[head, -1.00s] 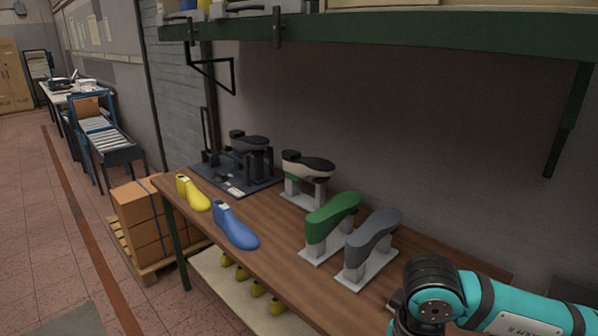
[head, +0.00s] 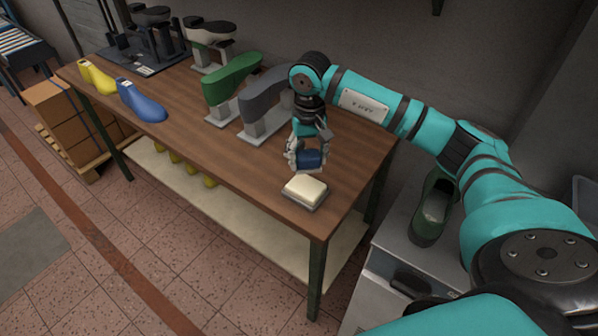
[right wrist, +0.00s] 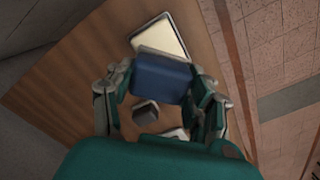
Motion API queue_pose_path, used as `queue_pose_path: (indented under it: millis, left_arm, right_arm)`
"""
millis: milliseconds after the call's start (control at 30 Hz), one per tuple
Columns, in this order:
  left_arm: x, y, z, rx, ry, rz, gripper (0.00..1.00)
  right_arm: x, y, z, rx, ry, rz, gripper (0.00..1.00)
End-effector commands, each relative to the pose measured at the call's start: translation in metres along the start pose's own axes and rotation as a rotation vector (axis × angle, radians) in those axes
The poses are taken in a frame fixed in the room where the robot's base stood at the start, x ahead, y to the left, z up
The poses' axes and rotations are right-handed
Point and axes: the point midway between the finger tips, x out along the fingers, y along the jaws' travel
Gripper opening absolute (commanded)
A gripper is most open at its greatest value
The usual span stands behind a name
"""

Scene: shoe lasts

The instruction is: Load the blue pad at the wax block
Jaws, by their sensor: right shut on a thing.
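The blue pad (head: 310,159) is a small dark blue block in my right gripper (head: 307,163), which is shut on it. In the right wrist view the pad (right wrist: 162,79) sits between the two fingers (right wrist: 165,95). The wax block (head: 304,188) is a cream slab in a shallow grey tray near the table's front right corner. The pad is just behind the wax in the head view, and looks to be a little above the table. In the right wrist view the wax block (right wrist: 160,38) lies just beyond the pad. I cannot tell whether they touch. My left gripper is out of view.
On the wooden table (head: 215,140) stand a grey last (head: 262,95) and a green last (head: 230,80) on stands, with blue (head: 140,103) and yellow (head: 95,77) lasts further left. A grey cabinet (head: 385,262) with a green shoe (head: 433,208) stands at the right.

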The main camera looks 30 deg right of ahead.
Motion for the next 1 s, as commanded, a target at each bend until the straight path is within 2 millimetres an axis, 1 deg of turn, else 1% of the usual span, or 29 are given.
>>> queue_pose_path:
  millis: [67,200,300,367,467,567,700,833,1000]
  left_arm:
    - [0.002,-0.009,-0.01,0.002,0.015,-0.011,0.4]
    - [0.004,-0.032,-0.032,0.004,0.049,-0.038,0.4]
    - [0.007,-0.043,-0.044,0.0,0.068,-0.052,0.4]
    - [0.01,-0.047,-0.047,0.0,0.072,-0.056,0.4]
    - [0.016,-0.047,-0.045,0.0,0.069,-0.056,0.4]
    - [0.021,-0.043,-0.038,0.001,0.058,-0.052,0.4]
    - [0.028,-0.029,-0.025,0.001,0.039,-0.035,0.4]
    - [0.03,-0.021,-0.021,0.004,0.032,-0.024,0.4]
    - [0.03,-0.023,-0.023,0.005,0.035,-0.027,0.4]
  right_arm:
    - [0.003,0.003,-0.003,0.01,-0.002,0.0,0.28]
    - [0.009,0.003,-0.004,0.012,-0.003,0.0,0.28]
    - [0.016,0.003,-0.004,0.011,-0.003,0.0,0.28]
    - [0.022,0.003,-0.003,0.011,-0.003,0.0,0.28]
    - [0.033,0.003,-0.003,0.01,-0.003,0.001,0.28]
    - [0.044,0.003,-0.003,0.01,-0.003,0.0,0.28]
    - [0.056,0.003,-0.003,0.01,-0.002,0.0,0.28]
    - [0.061,0.003,-0.004,0.011,-0.001,0.0,0.28]
    - [0.061,0.003,-0.004,0.011,-0.001,0.0,0.28]
